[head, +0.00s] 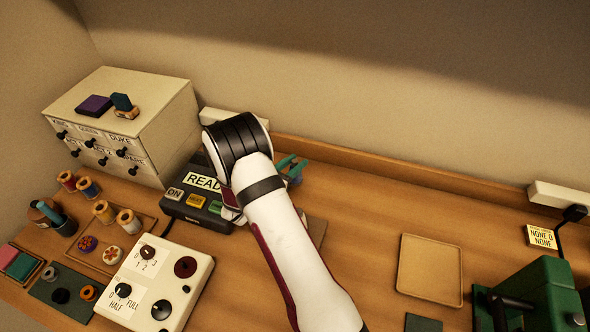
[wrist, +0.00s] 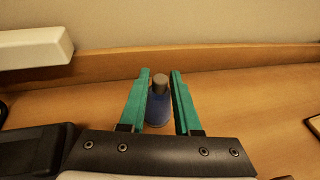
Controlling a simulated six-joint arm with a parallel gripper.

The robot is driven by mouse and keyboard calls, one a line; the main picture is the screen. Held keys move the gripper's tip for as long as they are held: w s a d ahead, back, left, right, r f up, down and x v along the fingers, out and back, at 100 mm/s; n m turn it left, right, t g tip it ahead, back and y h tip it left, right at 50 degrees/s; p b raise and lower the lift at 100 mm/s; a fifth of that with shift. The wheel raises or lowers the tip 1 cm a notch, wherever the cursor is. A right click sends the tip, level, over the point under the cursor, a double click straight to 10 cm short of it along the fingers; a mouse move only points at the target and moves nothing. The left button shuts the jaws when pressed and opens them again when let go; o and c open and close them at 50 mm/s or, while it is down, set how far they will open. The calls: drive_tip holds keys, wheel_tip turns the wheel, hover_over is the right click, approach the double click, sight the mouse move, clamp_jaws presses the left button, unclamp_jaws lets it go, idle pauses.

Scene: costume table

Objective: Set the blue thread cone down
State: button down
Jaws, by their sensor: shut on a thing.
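The blue thread cone (wrist: 159,110) stands between the two teal fingers of my gripper (wrist: 160,88) in the wrist view, its grey tip pointing up. My gripper is shut on it. In the head view my gripper (head: 293,168) is at the back of the wooden table, right of the black box marked READY. My arm hides most of the cone there, with only a bit of blue showing by the fingers. I cannot tell whether its base touches the table.
The black READY box (head: 195,197) is close on the left, with a white drawer cabinet (head: 135,120) beyond it. A raised wooden ledge (wrist: 225,72) runs along the wall behind. A tan tray (head: 430,268) and a green machine (head: 540,293) are to the right.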

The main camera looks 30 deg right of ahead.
drive_tip(key=shift+f, duration=1.3)
drive_tip(key=c, duration=0.6)
unclamp_jaws()
drive_tip(key=shift+f, duration=0.15)
drive_tip(key=shift+s+a+r, duration=0.1)
drive_tip(key=shift+a+r, duration=0.05)
drive_tip(key=shift+r, duration=0.05)
drive_tip(key=v, duration=1.1)
drive_tip(key=shift+s+a+r, duration=0.15)
drive_tip(key=shift+a, duration=0.1)
